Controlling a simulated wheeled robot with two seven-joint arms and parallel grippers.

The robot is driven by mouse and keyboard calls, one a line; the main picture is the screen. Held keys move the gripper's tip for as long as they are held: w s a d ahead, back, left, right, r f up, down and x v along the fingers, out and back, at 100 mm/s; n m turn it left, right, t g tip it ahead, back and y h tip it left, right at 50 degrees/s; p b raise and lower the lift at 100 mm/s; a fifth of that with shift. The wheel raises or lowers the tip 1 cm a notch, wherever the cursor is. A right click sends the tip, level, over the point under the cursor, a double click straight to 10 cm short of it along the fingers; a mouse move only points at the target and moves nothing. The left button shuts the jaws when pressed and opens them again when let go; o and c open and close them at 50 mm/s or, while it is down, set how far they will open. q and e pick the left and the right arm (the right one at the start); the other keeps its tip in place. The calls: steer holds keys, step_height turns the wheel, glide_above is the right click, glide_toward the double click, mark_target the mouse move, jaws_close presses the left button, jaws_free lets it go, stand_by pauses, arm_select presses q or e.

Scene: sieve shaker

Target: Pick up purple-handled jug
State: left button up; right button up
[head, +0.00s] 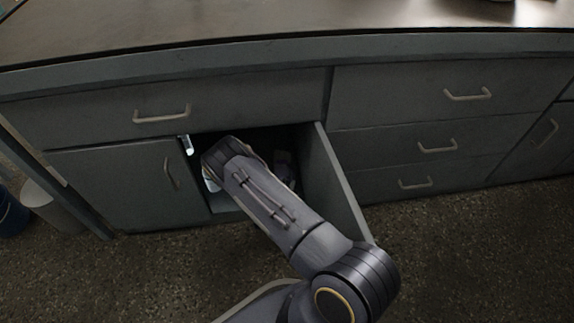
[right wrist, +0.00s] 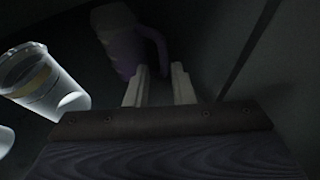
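The purple-handled jug (right wrist: 120,42) stands inside the dark open cabinet, at the top of the right wrist view, with its handle (right wrist: 158,45) on the right side. In the head view a small purplish part of it (head: 283,162) seems to show beside my arm. My right gripper (right wrist: 161,75) is open, its two pale fingers apart and pointing at the jug. The handle's lower end appears just beyond or between the fingertips; I cannot tell which. Nothing is clearly held. My left gripper is not in view.
A clear cup-like container (right wrist: 40,82) stands left of my right gripper, with another pale object (right wrist: 5,140) at the edge. The open cabinet door (head: 338,180) is right of my arm. The countertop (head: 250,25) is above. A bin (head: 55,205) stands at left.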

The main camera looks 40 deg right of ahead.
mark_target(293, 175)
steer(key=shift+b+x, duration=0.35)
steer(key=shift+x, duration=0.6)
steer(key=b+x, duration=0.3)
steer(key=x, duration=0.1)
steer(key=shift+d, duration=0.3)
steer(key=shift+w+d, duration=0.15)
steer(key=shift+d, duration=0.1)
steer(key=shift+r, duration=0.1)
jaws_close()
